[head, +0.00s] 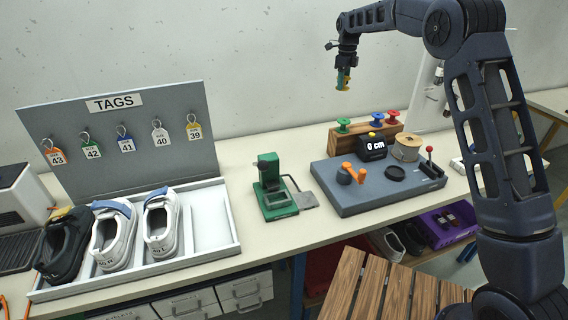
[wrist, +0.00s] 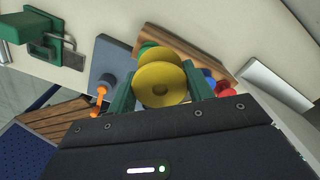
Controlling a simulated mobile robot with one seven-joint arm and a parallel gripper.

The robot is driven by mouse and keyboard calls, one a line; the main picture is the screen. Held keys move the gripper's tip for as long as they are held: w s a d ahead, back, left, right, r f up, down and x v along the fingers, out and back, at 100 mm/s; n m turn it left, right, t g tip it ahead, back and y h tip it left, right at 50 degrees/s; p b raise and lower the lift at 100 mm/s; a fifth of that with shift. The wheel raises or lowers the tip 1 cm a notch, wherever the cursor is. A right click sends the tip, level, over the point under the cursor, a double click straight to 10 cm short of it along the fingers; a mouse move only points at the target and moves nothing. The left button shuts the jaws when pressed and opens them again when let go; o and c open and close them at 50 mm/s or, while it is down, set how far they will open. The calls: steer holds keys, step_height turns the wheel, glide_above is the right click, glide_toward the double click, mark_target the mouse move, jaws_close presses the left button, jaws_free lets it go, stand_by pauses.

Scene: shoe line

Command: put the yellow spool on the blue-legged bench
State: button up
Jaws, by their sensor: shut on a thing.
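The yellow spool (wrist: 160,84) is held between the green fingers of my gripper (wrist: 158,92), which is shut on it. In the head view my gripper (head: 343,86) hangs high in front of the wall, above the back of the bench, with a little of the yellow spool (head: 342,76) showing. The long pale bench (head: 325,222) has a blue leg visible under its front edge. The spool is clear of the bench top in the head view.
A wooden rack (head: 335,142) with green, blue and red spools stands below my gripper. In front are a grey board (head: 375,198) with a winder and a black counter, and a green press (head: 270,190). Shoes in a tray (head: 215,225) stand left. Bare top shows beside the press.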

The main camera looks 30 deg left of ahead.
steer(key=s+a+f+n, duration=0.1)
steer(key=s+a+f, duration=0.25)
steer(key=a, duration=0.35)
steer(key=s+a+f+n, duration=0.1)
steer(key=s+a+f, duration=0.25)
steer(key=a, duration=0.35)
steer(key=s+a+f+n, duration=0.1)
steer(key=s+a+f, duration=0.25)
steer(key=a, duration=0.35)
glide_above(283, 151)
step_height(283, 151, down, 13)
steer(key=shift+w+f, duration=0.15)
steer(key=shift+f, duration=2.8)
steer(key=shift+f, duration=0.15)
steer(key=o, duration=1)
steer(key=shift+c, duration=0.2)
step_height(283, 151, up, 12)
steer(key=shift+r, duration=0.2)
